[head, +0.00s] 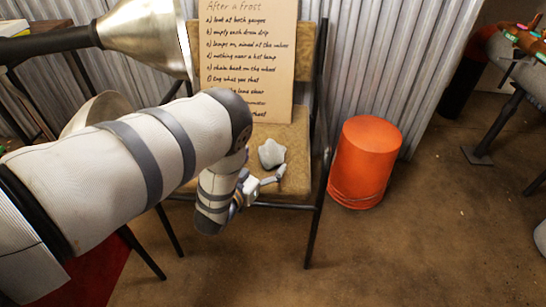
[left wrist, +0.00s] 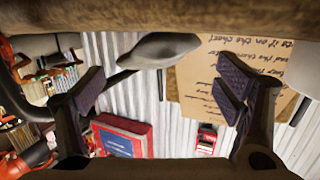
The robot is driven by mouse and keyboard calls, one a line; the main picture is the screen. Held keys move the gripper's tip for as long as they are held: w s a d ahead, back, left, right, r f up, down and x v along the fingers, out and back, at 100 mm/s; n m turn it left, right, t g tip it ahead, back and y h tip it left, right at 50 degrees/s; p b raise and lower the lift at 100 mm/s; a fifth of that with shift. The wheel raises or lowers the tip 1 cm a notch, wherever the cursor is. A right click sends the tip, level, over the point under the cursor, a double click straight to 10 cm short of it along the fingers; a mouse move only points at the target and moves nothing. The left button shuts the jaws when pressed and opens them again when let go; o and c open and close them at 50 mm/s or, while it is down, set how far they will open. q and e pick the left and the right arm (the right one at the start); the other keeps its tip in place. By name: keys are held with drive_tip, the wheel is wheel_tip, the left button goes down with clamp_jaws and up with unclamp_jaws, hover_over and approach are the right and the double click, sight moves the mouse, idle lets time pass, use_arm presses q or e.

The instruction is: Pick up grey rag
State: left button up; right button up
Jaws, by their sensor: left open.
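The grey rag (head: 271,153) is a small pale crumpled lump on the tan seat of a chair (head: 293,130). My left gripper (head: 266,183) is at the front edge of the seat, just in front of and below the rag in the head view. In the left wrist view, which is upside down, its two dark-padded fingers (left wrist: 160,88) stand wide apart with nothing gripped. A smooth grey shape (left wrist: 158,50) between them, near the top, looks like the rag. It appears beyond the fingertips; contact cannot be told. My right gripper is not in view.
A handwritten board (head: 250,60) leans on the chair's back. An orange bucket (head: 365,160) stands upside down right of the chair. A metal lamp shade (head: 150,35) hangs close at upper left. The floor (head: 420,240) at lower right is mostly clear.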

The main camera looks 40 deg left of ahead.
sight(265, 158)
use_arm(q)
drive_tip(key=b+x, duration=0.1)
drive_tip(key=x, duration=0.2)
drive_tip(key=shift+w+a+f, duration=0.1)
drive_tip(key=shift+w+f, duration=0.05)
drive_tip(key=shift+w, duration=0.15)
drive_tip(key=c, duration=1.2)
